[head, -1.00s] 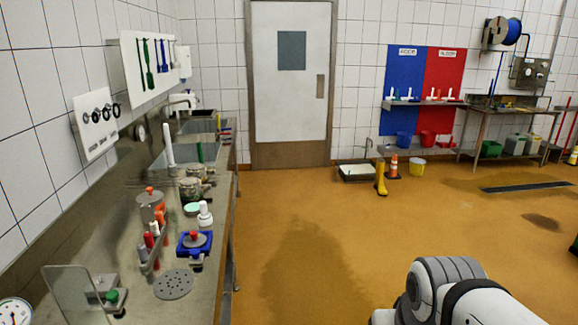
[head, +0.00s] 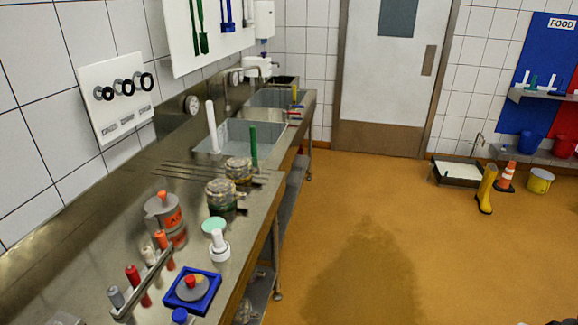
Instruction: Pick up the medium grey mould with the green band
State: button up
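I cannot make out with certainty a medium grey mould with a green band. Two small round metal vessels stand on the steel counter (head: 90,240) near its front edge: a nearer one (head: 221,194) with a greenish tint low on its side, and a farther one (head: 238,170) with a yellowish tint. A grey round piece with a red knob (head: 192,287) sits in a blue square tray (head: 214,282) nearer to me. A grey lidded pot (head: 161,214) with orange marking stands behind it. My gripper is not in view.
A rack of coloured handles (head: 137,280), a white bottle (head: 219,246) and a pale green disc (head: 214,225) crowd the near counter. Sinks (head: 240,133) lie farther along. The orange floor (head: 370,240) right of the counter is clear up to the door (head: 388,80).

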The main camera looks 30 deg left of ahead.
aim_at(222, 194)
jog(key=u, duration=0.2)
jog(key=i, duration=1.6)
jog(key=u, duration=1.1)
jog(key=i, duration=1.15)
jog(key=u, duration=1.15)
jog(key=i, duration=0.5)
jog(key=u, duration=0.2)
